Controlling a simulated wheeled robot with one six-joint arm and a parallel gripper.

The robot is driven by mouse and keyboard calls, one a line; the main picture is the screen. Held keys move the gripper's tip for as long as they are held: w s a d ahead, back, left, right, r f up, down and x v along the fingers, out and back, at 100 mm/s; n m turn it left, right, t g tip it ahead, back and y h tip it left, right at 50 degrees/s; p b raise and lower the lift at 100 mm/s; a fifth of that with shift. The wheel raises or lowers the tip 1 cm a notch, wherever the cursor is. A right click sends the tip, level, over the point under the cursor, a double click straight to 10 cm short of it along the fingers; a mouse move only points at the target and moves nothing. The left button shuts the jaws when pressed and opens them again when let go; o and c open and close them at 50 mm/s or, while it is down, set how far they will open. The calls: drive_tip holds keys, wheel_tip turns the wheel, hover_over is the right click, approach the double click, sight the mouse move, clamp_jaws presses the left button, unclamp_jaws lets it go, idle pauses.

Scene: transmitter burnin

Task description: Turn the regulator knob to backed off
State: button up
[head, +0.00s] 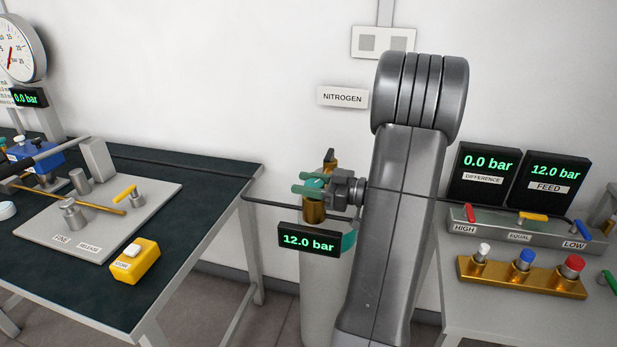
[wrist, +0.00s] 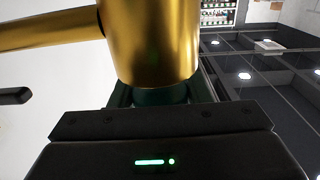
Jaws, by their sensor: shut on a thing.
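The brass regulator (head: 313,212) stands at the nitrogen cylinder (head: 320,290), behind a display (head: 309,241) reading 12.0 bar. My gripper (head: 305,185) reaches in from the right with its green fingers, shut on the teal regulator knob (head: 315,182) at the brass body's upper end. The fingers hide much of the knob. In the wrist view the brass body (wrist: 150,40) fills the upper middle, with the dark green knob (wrist: 155,96) directly below it, between my fingers. No knob marking is readable.
A dark-topped bench (head: 215,180) with a grey plate and yellow box (head: 135,262) stands left. Right, a bench carries a valve manifold (head: 515,232), a brass block (head: 520,276) and displays reading 0.0 bar (head: 486,172) and 12.0 bar (head: 552,178). A dark line runs behind my arm.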

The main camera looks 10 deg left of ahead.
drive_tip(key=n+g, duration=0.1)
drive_tip(key=g, duration=0.1)
drive_tip(key=n+g+p, duration=0.1)
drive_tip(key=n+g, duration=0.1)
drive_tip(key=n+g+h+p, duration=0.1)
drive_tip(key=g, duration=0.2)
drive_tip(key=shift+s+r+n, duration=0.15)
drive_tip(key=shift+s+n, duration=0.15)
drive_tip(key=shift+s, duration=0.05)
drive_tip(key=o, duration=0.9)
drive_tip(key=shift+d, duration=0.1)
drive_tip(key=shift+w+p+v, duration=0.1)
drive_tip(key=shift+p+v, duration=1.45)
drive_tip(key=shift+v, duration=1.85)
drive_tip(key=shift+w+p+v, duration=0.15)
drive_tip(key=shift+p+v, duration=1.4)
drive_tip(key=shift+v, duration=1.8)
